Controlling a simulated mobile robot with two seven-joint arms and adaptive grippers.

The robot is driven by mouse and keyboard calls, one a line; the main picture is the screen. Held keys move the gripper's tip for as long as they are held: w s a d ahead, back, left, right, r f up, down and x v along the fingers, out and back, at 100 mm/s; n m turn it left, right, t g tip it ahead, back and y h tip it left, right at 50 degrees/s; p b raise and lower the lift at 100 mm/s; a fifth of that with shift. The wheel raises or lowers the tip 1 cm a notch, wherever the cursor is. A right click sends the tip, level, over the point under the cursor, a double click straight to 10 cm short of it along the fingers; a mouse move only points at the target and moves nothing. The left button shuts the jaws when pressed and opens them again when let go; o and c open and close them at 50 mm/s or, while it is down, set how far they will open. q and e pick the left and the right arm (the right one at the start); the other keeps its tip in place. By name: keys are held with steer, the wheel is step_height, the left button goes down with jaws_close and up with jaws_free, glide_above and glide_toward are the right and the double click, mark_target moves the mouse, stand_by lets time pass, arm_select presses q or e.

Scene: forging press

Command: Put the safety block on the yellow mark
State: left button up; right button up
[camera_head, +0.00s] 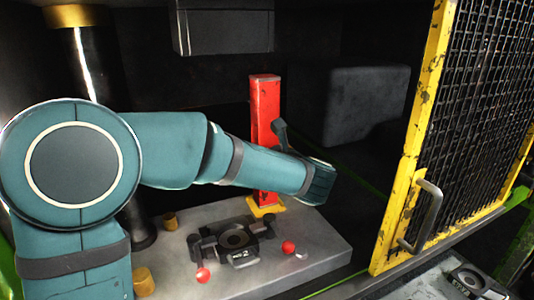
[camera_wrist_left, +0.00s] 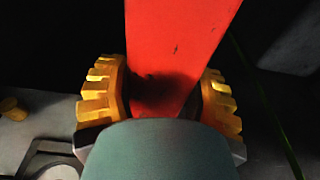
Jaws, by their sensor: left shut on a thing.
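The safety block is a tall red post (camera_head: 265,97), upright in the head view behind my left arm, which hides its middle. My left gripper (camera_wrist_left: 162,98) is shut on the red block, with a yellow ribbed finger on each side of it in the left wrist view. The block (camera_wrist_left: 180,40) fills the middle of that view. In the head view the block's lower end is over the yellow mark (camera_head: 266,211) at the back of the grey press bed. I cannot tell whether it touches the mark or hangs just above it. My right gripper is not in view.
A die with a round recess (camera_head: 236,238) sits on the grey bed (camera_head: 317,250), near red-knobbed levers (camera_head: 203,275). A yellow-framed mesh guard (camera_head: 418,130) stands at the right. A dark press ram (camera_head: 222,27) hangs above. A steel column rises at left.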

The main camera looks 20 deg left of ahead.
arm_select(q)
steer(key=shift+f+b, duration=0.25)
steer(key=shift+b, duration=0.05)
stand_by(0.5)
steer(key=o, duration=1.4)
steer(key=shift+s, duration=0.1)
steer(key=v, duration=1.2)
